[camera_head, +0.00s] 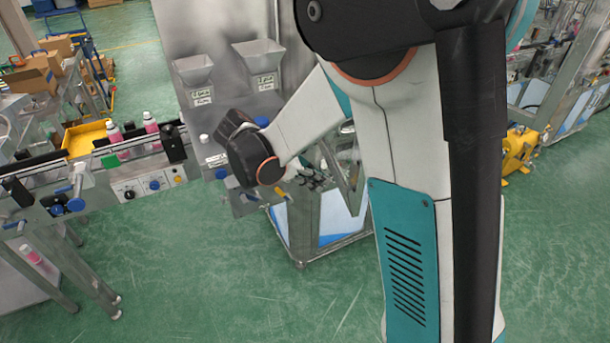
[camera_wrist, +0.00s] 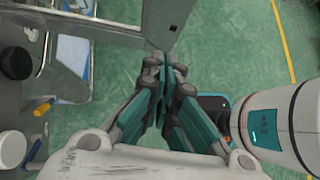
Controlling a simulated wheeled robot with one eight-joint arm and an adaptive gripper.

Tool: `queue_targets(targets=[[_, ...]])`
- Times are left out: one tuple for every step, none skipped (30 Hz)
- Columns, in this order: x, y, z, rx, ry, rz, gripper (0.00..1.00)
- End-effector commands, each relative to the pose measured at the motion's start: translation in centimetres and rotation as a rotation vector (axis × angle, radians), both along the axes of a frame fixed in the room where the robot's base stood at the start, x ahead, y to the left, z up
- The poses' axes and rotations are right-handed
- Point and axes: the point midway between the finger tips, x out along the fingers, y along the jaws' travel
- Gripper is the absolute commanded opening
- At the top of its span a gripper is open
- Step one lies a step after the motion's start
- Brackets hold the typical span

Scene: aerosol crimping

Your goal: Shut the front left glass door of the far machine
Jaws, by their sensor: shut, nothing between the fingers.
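The machine (camera_head: 180,30) with a tall steel back panel and two hoppers stands in the middle of the head view. A metal-framed panel (camera_head: 352,185), which looks like its glass door, stands out at an angle beside my arm, partly hidden by it. My gripper (camera_head: 312,176) is small and partly hidden against the machine's front. In the wrist view my gripper (camera_wrist: 163,72) is shut and empty, its fingertips just below the corner of a grey panel (camera_wrist: 166,22), probably the same door. I cannot tell whether they touch.
A conveyor (camera_head: 90,178) with pink-white cans and a yellow bin (camera_head: 85,138) stands at left. Another glass-sided machine (camera_head: 560,80) and a yellow unit (camera_head: 520,150) are at right. Green floor (camera_head: 290,310) is open in front. My arm covers the centre.

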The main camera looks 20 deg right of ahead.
Motion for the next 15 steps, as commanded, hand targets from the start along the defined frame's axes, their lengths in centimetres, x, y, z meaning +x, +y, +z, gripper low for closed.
queue_targets(targets=[[-0.1, -0.8, -0.9, 0.000, 0.000, -0.003, 0.00], [-0.2, -1.2, -1.3, 0.000, 0.000, -0.003, 0.00], [-0.3, -1.6, -1.8, 0.000, 0.001, -0.002, 0.00], [-0.4, -2.0, -2.2, 0.000, 0.000, -0.003, 0.00], [-0.5, -2.6, -1.9, 0.000, -0.001, -0.004, 0.00], [-0.6, -3.2, -1.8, 0.001, -0.001, -0.004, 0.00], [-0.7, -3.6, -1.8, 0.001, 0.000, -0.003, 0.00], [-0.8, -4.0, -1.8, 0.001, 0.000, -0.003, 0.00], [-0.9, -4.4, -1.8, 0.001, 0.000, -0.003, 0.00], [-0.9, -4.6, -1.8, 0.001, 0.000, -0.003, 0.00], [-1.0, -4.9, -1.8, 0.001, -0.001, -0.002, 0.00], [-1.0, -5.1, -1.8, 0.001, -0.001, -0.001, 0.00], [-1.0, -5.3, -1.8, 0.001, -0.001, -0.001, 0.00], [-1.0, -5.4, -1.8, 0.001, -0.001, -0.001, 0.00], [-1.1, -5.5, -1.7, 0.001, 0.000, 0.000, 0.00]])
